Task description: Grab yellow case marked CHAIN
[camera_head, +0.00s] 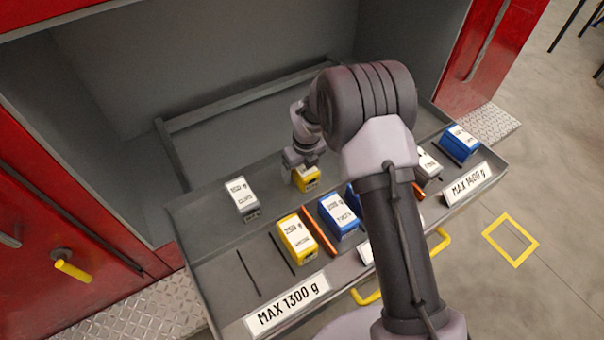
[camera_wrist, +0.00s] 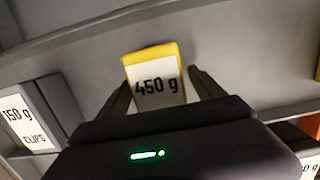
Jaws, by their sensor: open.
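A yellow case (camera_head: 306,180) with a white label sits at the back of the pulled-out drawer. In the wrist view this yellow case (camera_wrist: 155,77) reads "450 g"; the lower label is hidden by my gripper, so I cannot read a name. My gripper (camera_wrist: 160,90) is open, with one finger on each side of the case. In the head view my gripper (camera_head: 301,163) is right at this case, pointing down. A second yellow case (camera_head: 297,240) lies nearer the drawer's front; its name is too small to read surely.
The grey drawer (camera_head: 225,262) has plates "MAX 1300 g" (camera_head: 287,304) and "MAX 1400 g" (camera_head: 466,185). A grey case (camera_head: 243,198), marked "150 g CLIPS" in the wrist view (camera_wrist: 24,122), stands left. Blue cases (camera_head: 339,216) (camera_head: 460,143) and orange dividers (camera_head: 319,231) are close by.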

